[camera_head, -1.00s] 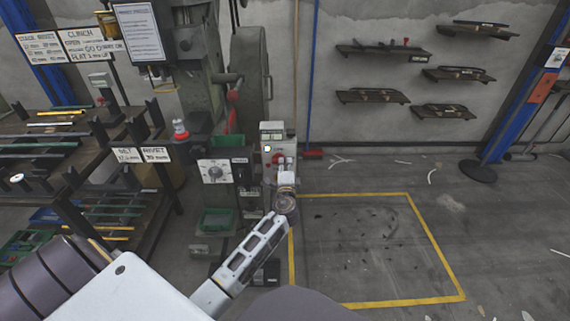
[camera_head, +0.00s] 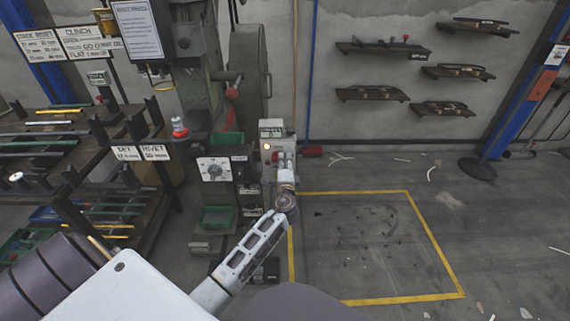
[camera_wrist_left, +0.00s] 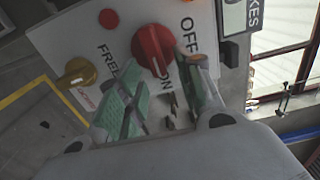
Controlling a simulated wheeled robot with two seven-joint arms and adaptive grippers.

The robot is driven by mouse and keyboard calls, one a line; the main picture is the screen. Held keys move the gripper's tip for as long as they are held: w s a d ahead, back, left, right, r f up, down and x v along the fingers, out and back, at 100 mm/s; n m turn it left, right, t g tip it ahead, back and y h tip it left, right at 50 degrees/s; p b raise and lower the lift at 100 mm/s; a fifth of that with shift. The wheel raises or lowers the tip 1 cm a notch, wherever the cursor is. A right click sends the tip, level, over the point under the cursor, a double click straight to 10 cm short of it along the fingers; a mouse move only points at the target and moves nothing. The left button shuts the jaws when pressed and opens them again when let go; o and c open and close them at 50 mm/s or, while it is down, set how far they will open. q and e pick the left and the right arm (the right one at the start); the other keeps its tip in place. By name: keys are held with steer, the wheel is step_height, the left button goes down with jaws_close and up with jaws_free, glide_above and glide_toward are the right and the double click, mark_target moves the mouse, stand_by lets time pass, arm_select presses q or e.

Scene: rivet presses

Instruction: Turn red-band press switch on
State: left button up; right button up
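The press control box (camera_head: 272,133) has a pale panel beside the green press in the head view. In the left wrist view its red rotary switch (camera_wrist_left: 153,45) sits among the words FREE, OFF and ON. A small pale mark shows low on the knob, towards ON. My left gripper (camera_wrist_left: 160,70) has its two green-padded fingers apart, one on each side of the knob's lower part. I cannot tell whether they touch it. In the head view my left gripper (camera_head: 284,168) is at the panel and hides much of it. My right gripper is not in view.
A yellow knob (camera_wrist_left: 77,73) and a red button (camera_wrist_left: 108,18) are close to the switch. A dial box (camera_head: 214,171) stands left of the gripper. A rack (camera_head: 150,205) with bars is further left. The yellow-marked floor (camera_head: 350,245) at right is mostly clear.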

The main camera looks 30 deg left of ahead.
arm_select(q)
steer(key=shift+s, duration=0.1)
steer(key=v, duration=1.1)
steer(key=shift+s+d, duration=0.3)
steer(key=shift+d, duration=0.05)
stand_by(0.5)
